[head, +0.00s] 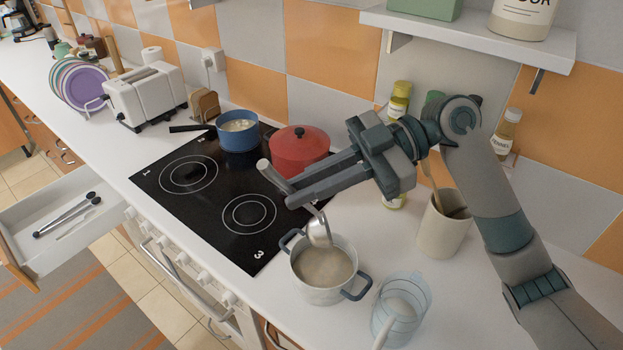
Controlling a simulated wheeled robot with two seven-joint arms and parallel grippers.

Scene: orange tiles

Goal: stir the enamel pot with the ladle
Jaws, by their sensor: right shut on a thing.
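The enamel pot (308,291) is pale with two blue-grey handles and stands on the counter beside the hob. It is filled with a beige, soup-like content. My right gripper (282,188) is shut on the handle of the metal ladle (318,230), above and behind the pot. The ladle is tilted, with its handle end up to the left and its bowl down at the pot's far rim. The bowl's underside is not clear, so I cannot tell whether it touches the content. My left gripper is not in view.
A glass measuring jug (412,298) stands close right of the pot. A red lidded pot (299,150) and a blue saucepan (238,137) are at the back of the black hob (215,222). A utensil crock (440,230) stands behind. A drawer (95,240) is open at left.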

